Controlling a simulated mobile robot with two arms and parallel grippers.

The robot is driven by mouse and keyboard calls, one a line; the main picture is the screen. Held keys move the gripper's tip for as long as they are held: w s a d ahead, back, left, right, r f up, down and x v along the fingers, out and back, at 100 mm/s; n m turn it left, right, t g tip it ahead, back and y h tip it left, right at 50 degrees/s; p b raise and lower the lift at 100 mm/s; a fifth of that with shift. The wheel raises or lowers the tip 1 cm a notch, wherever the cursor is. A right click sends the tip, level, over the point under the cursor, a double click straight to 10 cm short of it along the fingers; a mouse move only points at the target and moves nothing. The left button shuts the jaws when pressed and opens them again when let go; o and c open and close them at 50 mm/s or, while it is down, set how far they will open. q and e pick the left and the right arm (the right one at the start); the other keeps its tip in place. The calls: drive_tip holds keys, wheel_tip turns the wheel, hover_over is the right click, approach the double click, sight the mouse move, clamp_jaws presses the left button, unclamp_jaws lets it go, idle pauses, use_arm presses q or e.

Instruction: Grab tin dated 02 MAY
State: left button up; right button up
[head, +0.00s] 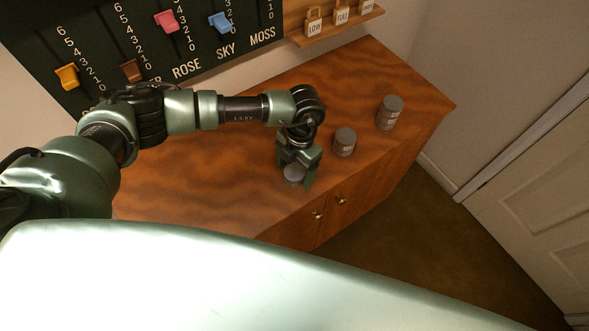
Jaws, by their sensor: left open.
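Three small grey tins stand on the wooden cabinet top. One tin (293,175) is at the front, under my left gripper (299,177). The gripper points down, open, with its fingers on either side of this tin; I cannot tell whether they touch it. A second tin (344,143) stands just to the right of the gripper. A third tin (389,113) stands farther back right and looks taller, perhaps stacked. Pale labels show on the second and third, but the dates are too small to read. The front tin's label is hidden. My right gripper is not in view.
The brown wooden cabinet (200,190) has doors with knobs below its front edge. A dark slider board (140,45) hangs on the wall behind. A small shelf (335,27) with labelled tags is at the top. Bare tabletop lies behind my left arm.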

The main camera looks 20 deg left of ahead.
use_arm(q)
drive_tip(key=shift+f, duration=0.15)
drive_tip(key=c, duration=1.5)
